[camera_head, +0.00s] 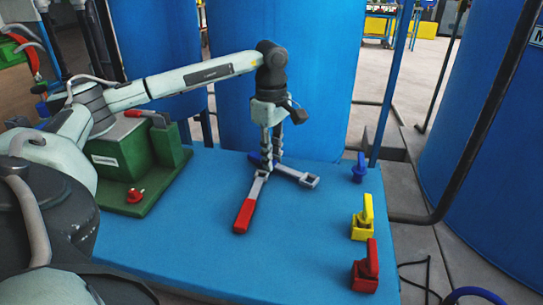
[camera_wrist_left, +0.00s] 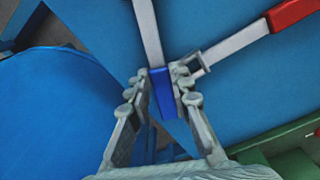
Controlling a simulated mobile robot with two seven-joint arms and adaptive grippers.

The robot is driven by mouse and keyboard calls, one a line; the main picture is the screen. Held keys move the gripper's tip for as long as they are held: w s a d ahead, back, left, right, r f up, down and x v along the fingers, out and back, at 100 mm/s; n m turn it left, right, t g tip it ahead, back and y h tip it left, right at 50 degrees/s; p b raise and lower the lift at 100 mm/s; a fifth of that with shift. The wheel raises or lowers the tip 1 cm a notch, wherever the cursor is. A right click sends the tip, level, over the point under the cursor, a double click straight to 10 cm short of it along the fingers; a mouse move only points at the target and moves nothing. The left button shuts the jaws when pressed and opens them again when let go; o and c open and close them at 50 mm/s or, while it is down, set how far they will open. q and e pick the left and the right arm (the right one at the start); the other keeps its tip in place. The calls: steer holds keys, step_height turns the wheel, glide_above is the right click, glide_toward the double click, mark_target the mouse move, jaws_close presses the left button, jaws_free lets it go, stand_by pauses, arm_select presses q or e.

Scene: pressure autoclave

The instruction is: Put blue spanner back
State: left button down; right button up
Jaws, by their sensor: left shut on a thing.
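The blue spanner (camera_head: 298,174) has a blue handle and a grey shaft and head. It lies at or just above the blue table top (camera_head: 190,245); I cannot tell which. My left gripper (camera_head: 270,166) points down and is shut on its handle, which shows between the fingers (camera_wrist_left: 160,98) in the left wrist view. The spanner's grey shaft (camera_wrist_left: 148,35) runs out past the fingertips there. A red-handled spanner (camera_head: 245,213) lies on the table beside it, its grey jaw end close to my left gripper. My right gripper is not in view.
A blue valve (camera_head: 359,168), a yellow valve (camera_head: 363,220) and a red valve (camera_head: 367,268) stand along the right table edge. A green machine (camera_head: 140,155) stands at the left. Large blue tanks (camera_head: 290,75) rise behind the table. The front middle of the table is clear.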

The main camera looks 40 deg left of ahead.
mark_target(273, 162)
arm_select(q)
steer(key=shift+s+d+f, duration=0.15)
steer(key=shift+s+f, duration=0.05)
steer(key=shift+f, duration=0.7)
steer(key=c, duration=1.3)
jaws_free()
steer(key=shift+w+f, duration=0.15)
steer(key=shift+f, duration=0.05)
steer(key=shift+r, duration=0.15)
step_height(273, 162, up, 12)
steer(key=shift+r, duration=0.25)
